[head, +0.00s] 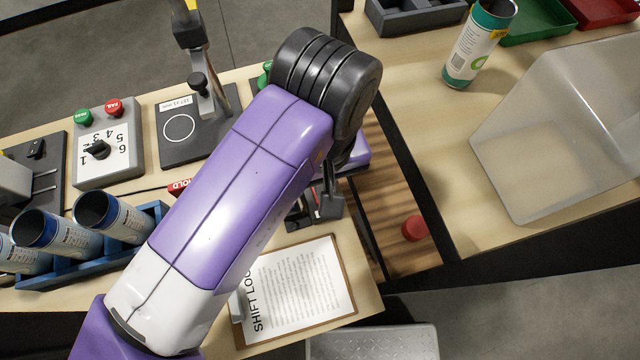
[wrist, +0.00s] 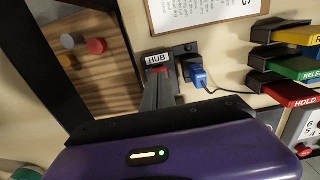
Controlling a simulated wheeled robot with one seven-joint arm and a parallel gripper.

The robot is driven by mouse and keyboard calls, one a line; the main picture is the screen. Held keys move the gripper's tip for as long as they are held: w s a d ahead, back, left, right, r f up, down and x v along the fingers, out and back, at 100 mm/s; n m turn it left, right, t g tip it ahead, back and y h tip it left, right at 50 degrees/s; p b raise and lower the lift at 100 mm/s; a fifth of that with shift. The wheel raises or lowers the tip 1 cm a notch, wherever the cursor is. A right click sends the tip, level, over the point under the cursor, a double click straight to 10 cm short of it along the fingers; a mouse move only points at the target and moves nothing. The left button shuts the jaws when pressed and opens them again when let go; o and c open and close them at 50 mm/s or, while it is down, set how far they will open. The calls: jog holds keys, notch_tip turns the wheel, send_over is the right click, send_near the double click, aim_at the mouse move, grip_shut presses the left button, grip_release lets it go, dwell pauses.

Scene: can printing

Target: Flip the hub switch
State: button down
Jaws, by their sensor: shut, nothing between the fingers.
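The hub (wrist: 156,60), a small dark unit with a white HUB label, lies on the bench in the wrist view. A red strip just under its label is partly covered by my fingers, so the switch and its position cannot be made out. My gripper (wrist: 159,78) is shut and empty, with its fingertips at the hub's near side; contact cannot be told. In the head view my gripper (head: 329,205) points down near the bench edge, beyond my purple arm. A blue plug (wrist: 197,75) with a dark cable sits right beside the hub.
The shift log clipboard (head: 300,290) lies close to the hub. A slatted wooden surface (head: 390,190) with a red round piece (head: 415,228) is to the right. Coloured HOLD (wrist: 290,92) and RELEASE (wrist: 285,66) blocks stand on the wrist view's right.

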jog(key=shift+f+b, duration=0.65)
jog(key=shift+f, duration=0.45)
dwell(0.6)
notch_tip(320, 180, up, 7)
jog(key=p, duration=0.6)
jog(key=shift+p, duration=0.4)
dwell(0.4)
